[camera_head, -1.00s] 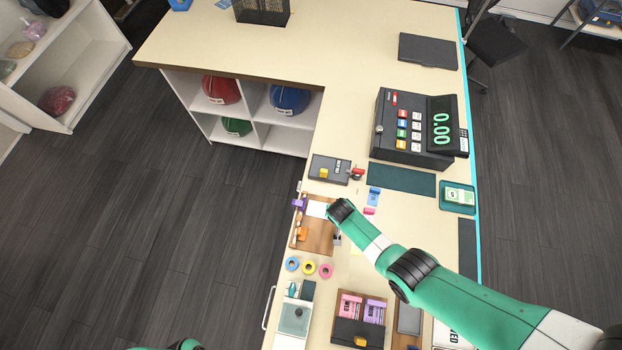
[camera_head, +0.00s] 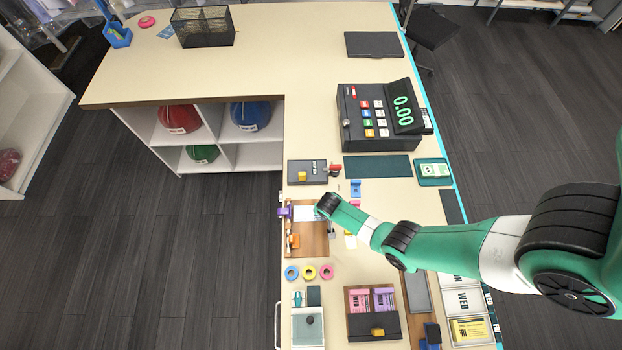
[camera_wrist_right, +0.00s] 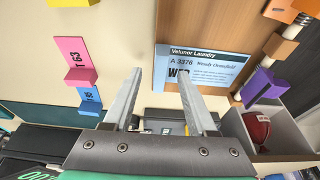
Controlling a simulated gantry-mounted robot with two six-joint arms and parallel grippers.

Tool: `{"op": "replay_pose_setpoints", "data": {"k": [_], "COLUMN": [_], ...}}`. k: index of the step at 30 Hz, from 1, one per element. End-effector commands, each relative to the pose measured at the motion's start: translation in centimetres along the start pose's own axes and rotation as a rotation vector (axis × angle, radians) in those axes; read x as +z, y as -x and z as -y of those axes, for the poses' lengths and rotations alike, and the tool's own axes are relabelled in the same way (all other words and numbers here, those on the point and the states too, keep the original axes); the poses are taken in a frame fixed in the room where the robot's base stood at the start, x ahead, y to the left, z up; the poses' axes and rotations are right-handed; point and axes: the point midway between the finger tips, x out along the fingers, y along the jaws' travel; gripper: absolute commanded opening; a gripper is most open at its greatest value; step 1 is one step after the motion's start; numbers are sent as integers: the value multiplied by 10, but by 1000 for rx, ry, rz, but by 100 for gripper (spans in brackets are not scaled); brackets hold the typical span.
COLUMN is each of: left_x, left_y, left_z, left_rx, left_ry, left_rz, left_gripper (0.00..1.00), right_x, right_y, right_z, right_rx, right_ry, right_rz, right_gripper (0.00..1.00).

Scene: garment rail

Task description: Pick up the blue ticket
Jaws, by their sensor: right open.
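The light blue ticket (camera_wrist_right: 208,68), printed "Velunor Laundry", "A 3376" and "WED", lies flat and partly over a brown wooden board (camera_wrist_right: 217,30) in the right wrist view. In the head view the ticket (camera_head: 304,213) is a small pale slip on the board, partly hidden by my right wrist. My right gripper (camera_wrist_right: 158,88) is open and empty. Its fingers point towards the board, with the right-hand finger close to the ticket's lower left corner in the picture; I cannot tell its height above the ticket. My left gripper is not in view.
Orange (camera_head: 293,241) and purple (camera_head: 284,211) clips sit on the board's left side. A pink tag (camera_wrist_right: 72,55) and a blue tag (camera_wrist_right: 88,98) lie beside it.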

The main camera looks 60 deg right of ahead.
Motion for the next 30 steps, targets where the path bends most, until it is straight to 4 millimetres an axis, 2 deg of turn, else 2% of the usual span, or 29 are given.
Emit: {"op": "replay_pose_setpoints", "data": {"k": [1,10,11,20,30], "left_x": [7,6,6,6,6], "left_y": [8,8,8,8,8], "left_z": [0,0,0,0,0], "left_rx": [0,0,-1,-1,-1], "left_ry": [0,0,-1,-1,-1], "left_rz": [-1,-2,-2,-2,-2], "left_gripper": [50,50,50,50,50], "right_x": [2,2,2,2,2], "right_y": [-11,-10,-10,-10,-10], "right_z": [0,0,0,1,1], "right_rx": [0,0,0,0,-1], "right_ry": [0,1,1,1,1], "right_rz": [0,0,0,0,0], "right_gripper": [57,57,54,0,0]}}
